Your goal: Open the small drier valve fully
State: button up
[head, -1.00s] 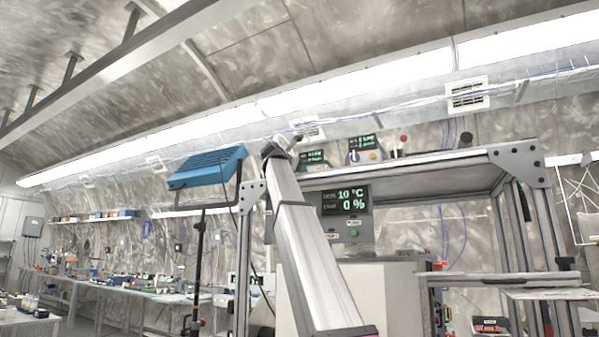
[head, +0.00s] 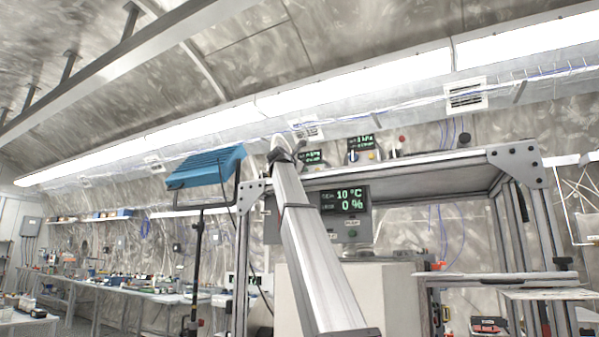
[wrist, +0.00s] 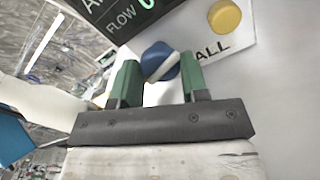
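In the wrist view a blue round knob (wrist: 157,58) with a white pointer bar sits on a pale panel, with the bar slanted. My gripper (wrist: 159,62) has two green fingers, one on each side of the knob. The fingers stand apart; whether they touch the knob is not clear. In the head view the end of my arm is up by the left unit (head: 312,156) with a green readout on the shelf. My fingers and that unit's knob cannot be made out there.
A yellow button (wrist: 225,17) and a dark display (wrist: 115,12) marked FLOW lie close to the knob. A similar unit (head: 361,148) stands right on the shelf (head: 430,166). Below is a 10 °C, 0 % control box (head: 345,213). A blue lamp (head: 206,168) stands left.

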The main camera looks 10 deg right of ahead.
jog(key=shift+n, duration=0.4)
jog(key=n, duration=0.6)
jog(key=shift+n, duration=0.3)
jog(key=n, duration=0.6)
jog(key=shift+n, duration=0.4)
jog(key=o, duration=0.9)
jog(key=shift+o, duration=0.2)
jog(key=v, duration=1)
jog(key=shift+s+a, duration=0.25)
jog(key=shift+s, duration=0.05)
